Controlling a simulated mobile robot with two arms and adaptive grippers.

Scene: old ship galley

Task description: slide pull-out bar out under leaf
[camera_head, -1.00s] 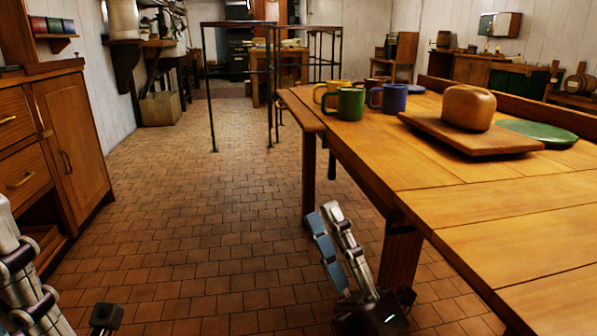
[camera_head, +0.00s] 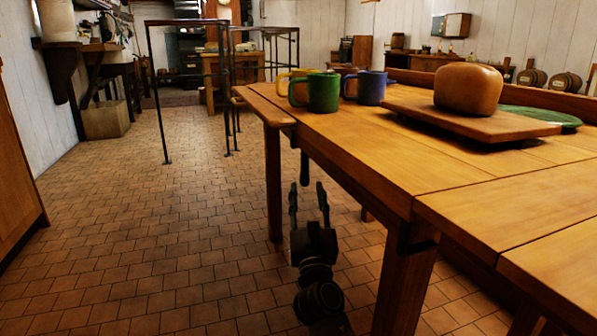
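The wooden table (camera_head: 470,180) stands at the right, with a narrow leaf (camera_head: 262,105) along its far left end. Under the tabletop edge near that leaf, a short dark upright piece (camera_head: 304,167) hangs down. It may be the pull-out bar's end or handle; I cannot tell which. My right gripper (camera_head: 308,190) is low beside the table, its two dark fingers pointing up and apart. It is open and appears empty. In the picture its fingertips are just below the dark piece; whether they touch is unclear. My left gripper is out of view.
On the table are a green mug (camera_head: 323,93), a blue mug (camera_head: 371,88), a yellow mug (camera_head: 284,82) and a bread loaf (camera_head: 468,88) on a board (camera_head: 470,122). A table leg (camera_head: 273,185) stands left of my gripper. The tiled floor (camera_head: 150,220) is open at left.

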